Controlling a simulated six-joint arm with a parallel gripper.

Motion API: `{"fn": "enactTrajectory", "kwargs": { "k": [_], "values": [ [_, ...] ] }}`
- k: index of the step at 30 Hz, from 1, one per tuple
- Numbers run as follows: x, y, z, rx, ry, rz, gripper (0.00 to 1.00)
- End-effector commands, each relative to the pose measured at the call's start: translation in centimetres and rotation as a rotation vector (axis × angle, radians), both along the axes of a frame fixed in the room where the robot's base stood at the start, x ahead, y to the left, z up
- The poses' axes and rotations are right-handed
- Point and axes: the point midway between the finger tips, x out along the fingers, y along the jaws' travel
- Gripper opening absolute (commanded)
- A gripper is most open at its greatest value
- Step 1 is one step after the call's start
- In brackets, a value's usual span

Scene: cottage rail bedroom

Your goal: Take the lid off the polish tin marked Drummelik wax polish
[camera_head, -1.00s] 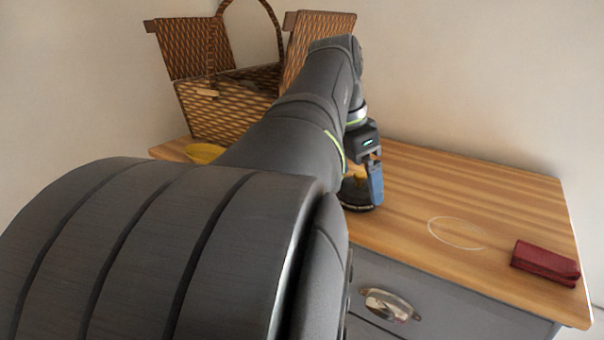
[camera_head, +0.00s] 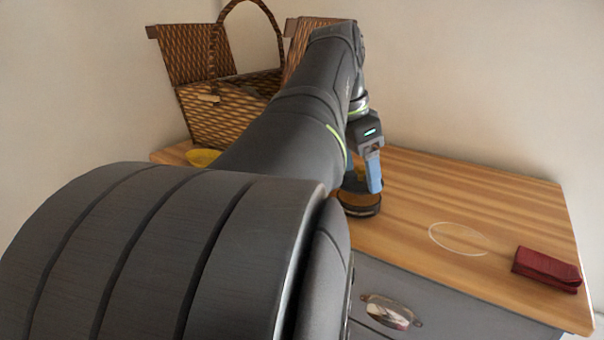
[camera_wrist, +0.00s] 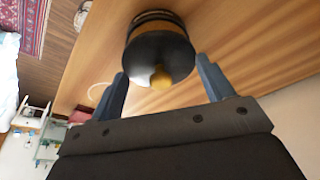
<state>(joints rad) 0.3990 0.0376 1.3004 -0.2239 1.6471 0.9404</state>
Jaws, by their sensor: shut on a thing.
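The polish tin (camera_head: 362,210) stands on the wooden top, low and round with a dark base; I cannot read its marking. My gripper (camera_head: 366,182) points down at the tin, with a blue finger on the near side. In the wrist view its two fingers (camera_wrist: 162,75) sit on opposite sides of the lid, shut on it. A brownish band shows above the tin's dark base. I cannot tell whether the lid is fully clear of the tin.
A wicker basket (camera_head: 215,115) with raised flaps and a yellow bowl (camera_head: 203,157) are at the back left. A thin pale ring (camera_head: 458,238) marks the top right of the tin. The top between is clear.

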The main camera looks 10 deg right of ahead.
Motion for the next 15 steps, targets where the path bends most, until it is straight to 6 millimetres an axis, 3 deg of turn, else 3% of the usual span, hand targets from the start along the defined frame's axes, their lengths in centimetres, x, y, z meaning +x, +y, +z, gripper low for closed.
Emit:
{"fn": "enactTrajectory", "kwargs": {
  "k": [2,15],
  "values": [
    [0.1,0.0,1.5,-0.001,-0.003,0.0,0.52],
    [-7.8,-4.8,7.0,-0.002,-0.002,-0.006,0.52]
  ]
}}
